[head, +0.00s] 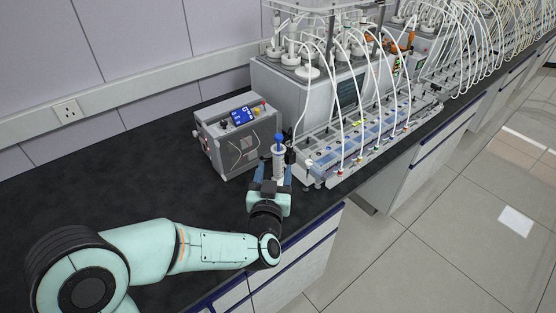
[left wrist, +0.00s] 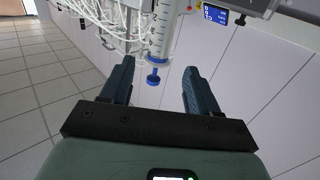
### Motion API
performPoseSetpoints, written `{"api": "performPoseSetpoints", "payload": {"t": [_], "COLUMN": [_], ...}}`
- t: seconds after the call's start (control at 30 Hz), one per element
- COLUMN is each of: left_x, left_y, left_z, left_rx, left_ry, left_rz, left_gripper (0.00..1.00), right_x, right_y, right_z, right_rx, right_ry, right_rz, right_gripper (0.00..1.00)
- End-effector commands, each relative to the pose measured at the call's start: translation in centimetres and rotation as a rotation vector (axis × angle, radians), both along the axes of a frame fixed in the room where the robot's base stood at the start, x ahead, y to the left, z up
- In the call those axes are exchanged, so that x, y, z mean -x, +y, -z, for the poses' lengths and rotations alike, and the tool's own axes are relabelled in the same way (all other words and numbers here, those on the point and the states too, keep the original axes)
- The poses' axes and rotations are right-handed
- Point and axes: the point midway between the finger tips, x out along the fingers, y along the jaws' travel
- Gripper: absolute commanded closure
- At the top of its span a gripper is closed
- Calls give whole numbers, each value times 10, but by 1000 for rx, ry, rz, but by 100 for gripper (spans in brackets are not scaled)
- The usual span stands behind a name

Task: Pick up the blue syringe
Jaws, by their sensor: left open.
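The blue syringe (head: 279,160) stands upright with a blue top end, beside the grey box on the bench. In the left wrist view the syringe (left wrist: 162,32) shows a clear marked barrel and a blue end between the finger lines. My left gripper (head: 273,172) is open at the syringe, with one finger to each side of it in the picture. In the left wrist view the fingers of my left gripper (left wrist: 157,66) are apart, with a gap on both sides of the blue end. I cannot tell the exact depth. My right gripper is not in view.
A grey box with a blue display (head: 238,135) stands just behind and left of the syringe. A long rack with several white tubes (head: 350,150) is to the right. The black bench top (head: 110,195) is clear on the left. The bench's front edge is close.

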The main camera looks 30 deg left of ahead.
Motion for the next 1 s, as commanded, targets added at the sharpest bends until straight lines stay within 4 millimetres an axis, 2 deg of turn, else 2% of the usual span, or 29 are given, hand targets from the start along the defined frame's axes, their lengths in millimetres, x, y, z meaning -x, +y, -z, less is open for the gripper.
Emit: {"api": "performPoseSetpoints", "payload": {"t": [0.1, 0.33, 0.6, 0.87, 0.9, 0.97, 1.0], "left_x": [-16, -32, -66, -70, -70, -70, -70], "left_y": [6, 12, 27, 29, 29, 28, 28], "left_z": [-1, 0, 0, 2, 2, 2, 2], "left_rx": [-1, -2, -3, 0, 0, 0, 0], "left_ry": [0, 1, 0, 1, 1, 1, 1], "left_rz": [0, 1, 1, 2, 2, 2, 2], "left_gripper": [39, 39, 39, 39, 43, 62, 75], "right_x": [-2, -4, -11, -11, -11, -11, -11], "right_y": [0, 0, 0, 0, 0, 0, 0], "right_z": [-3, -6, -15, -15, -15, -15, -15], "right_rx": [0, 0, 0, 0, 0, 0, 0], "right_ry": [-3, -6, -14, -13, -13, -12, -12], "right_rz": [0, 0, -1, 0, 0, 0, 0], "right_gripper": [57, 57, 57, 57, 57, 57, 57]}}
